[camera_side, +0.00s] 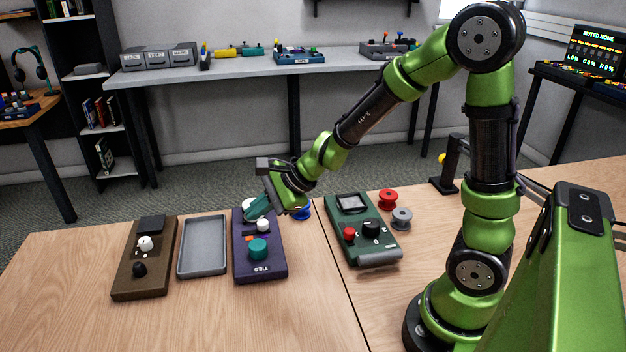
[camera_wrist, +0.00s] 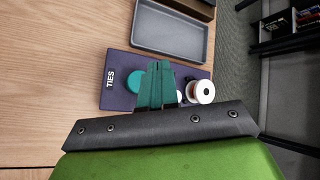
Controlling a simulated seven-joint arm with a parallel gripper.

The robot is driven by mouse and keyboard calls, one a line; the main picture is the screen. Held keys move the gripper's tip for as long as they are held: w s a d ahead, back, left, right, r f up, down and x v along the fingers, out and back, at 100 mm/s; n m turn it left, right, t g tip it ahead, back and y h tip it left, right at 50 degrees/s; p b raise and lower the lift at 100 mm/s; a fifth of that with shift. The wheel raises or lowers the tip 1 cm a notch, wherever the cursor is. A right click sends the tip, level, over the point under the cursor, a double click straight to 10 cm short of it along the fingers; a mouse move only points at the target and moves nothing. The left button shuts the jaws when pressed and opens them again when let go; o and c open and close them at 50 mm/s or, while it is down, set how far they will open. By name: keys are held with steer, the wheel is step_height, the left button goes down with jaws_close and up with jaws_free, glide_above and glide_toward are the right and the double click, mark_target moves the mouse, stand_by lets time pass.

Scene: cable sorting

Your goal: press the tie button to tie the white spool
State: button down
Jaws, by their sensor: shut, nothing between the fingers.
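The purple box marked TIES (camera_side: 270,269) lies on the wooden table; it also shows in the wrist view (camera_wrist: 117,97). A large round teal button (camera_side: 258,249) sits near its labelled end and is partly visible beside my fingers in the wrist view (camera_wrist: 133,80). The white spool (camera_wrist: 204,92) stands at the box's other end; in the side view it is mostly hidden behind my fingers. A small white knob (camera_side: 263,225) is between spool and button. My gripper (camera_side: 249,214) is shut and empty, above the spool end of the box, its teal fingers together in the wrist view (camera_wrist: 160,66).
A grey tray (camera_side: 181,273) and a brown box (camera_side: 123,290) with knobs lie left of the purple box. A green box (camera_side: 376,262), red spool (camera_side: 387,197) and grey spool (camera_side: 401,219) lie to the right. A blue spool (camera_side: 302,213) is close behind my gripper.

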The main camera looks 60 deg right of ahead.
mark_target(253, 244)
steer(key=shift+f, duration=2.75)
steer(key=shift+f, duration=0.4)
steer(key=shift+f, duration=0.8)
stand_by(0.5)
steer(key=shift+r, duration=1.25)
steer(key=shift+r, duration=2.5)
